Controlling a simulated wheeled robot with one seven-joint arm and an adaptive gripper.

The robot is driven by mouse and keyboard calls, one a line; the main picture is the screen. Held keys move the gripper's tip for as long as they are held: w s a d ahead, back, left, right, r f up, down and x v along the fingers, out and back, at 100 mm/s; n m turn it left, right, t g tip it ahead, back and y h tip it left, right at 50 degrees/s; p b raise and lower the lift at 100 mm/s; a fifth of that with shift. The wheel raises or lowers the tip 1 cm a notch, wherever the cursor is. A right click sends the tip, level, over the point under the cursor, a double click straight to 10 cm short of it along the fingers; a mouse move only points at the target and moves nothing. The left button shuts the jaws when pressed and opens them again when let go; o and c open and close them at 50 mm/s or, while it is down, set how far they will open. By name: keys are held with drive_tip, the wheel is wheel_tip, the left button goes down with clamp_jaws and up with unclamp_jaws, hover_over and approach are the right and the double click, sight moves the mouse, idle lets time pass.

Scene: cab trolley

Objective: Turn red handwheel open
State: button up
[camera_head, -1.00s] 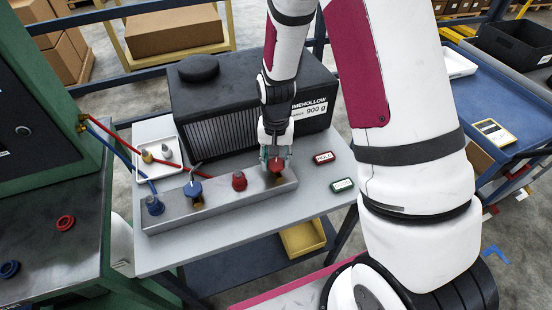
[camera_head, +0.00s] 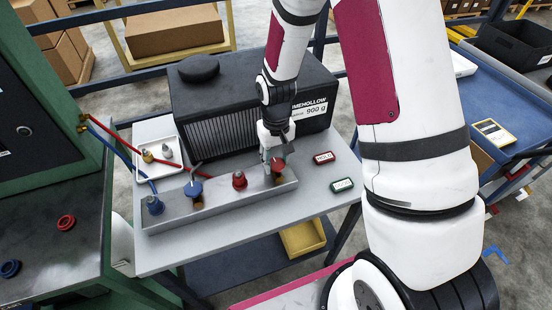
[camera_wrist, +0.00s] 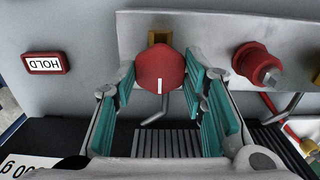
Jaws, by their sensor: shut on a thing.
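The red handwheel (camera_head: 279,167) sits at the right end of a grey metal manifold (camera_head: 218,203) on the table. In the wrist view, the handwheel (camera_wrist: 160,66) is a red knob with a white mark near its lower edge, and a brass part shows behind it. My gripper (camera_head: 276,162) reaches down onto it from above. In the wrist view, the teal pads of my gripper (camera_wrist: 161,78) stand on both sides of the handwheel, shut on it. Part of the handwheel is hidden by a finger in the head view.
A blue handwheel (camera_head: 193,188), a red fitting (camera_head: 239,180) and a blue fitting (camera_head: 154,206) stand along the manifold. A black tank (camera_head: 235,105) is close behind my gripper. A red HOLD sign (camera_head: 324,157) and a green sign (camera_head: 342,185) lie to the right.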

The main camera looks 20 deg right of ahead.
drive_tip(key=o, duration=1.2)
drive_tip(key=shift+c, duration=0.2)
wheel_tip(320, 180, up, 12)
drive_tip(key=shift+r, duration=0.1)
wheel_tip(320, 180, up, 8)
drive_tip(key=t, duration=0.1)
hover_over(276, 163)
drive_tip(key=s, duration=0.3)
drive_tip(key=s+r+t, duration=0.2)
drive_tip(key=s+r, duration=0.4)
drive_tip(key=r, duration=0.1)
drive_tip(key=s+r+t, duration=0.2)
drive_tip(key=s+r, duration=0.3)
drive_tip(key=s, duration=0.6)
drive_tip(key=shift+s+d, duration=0.25)
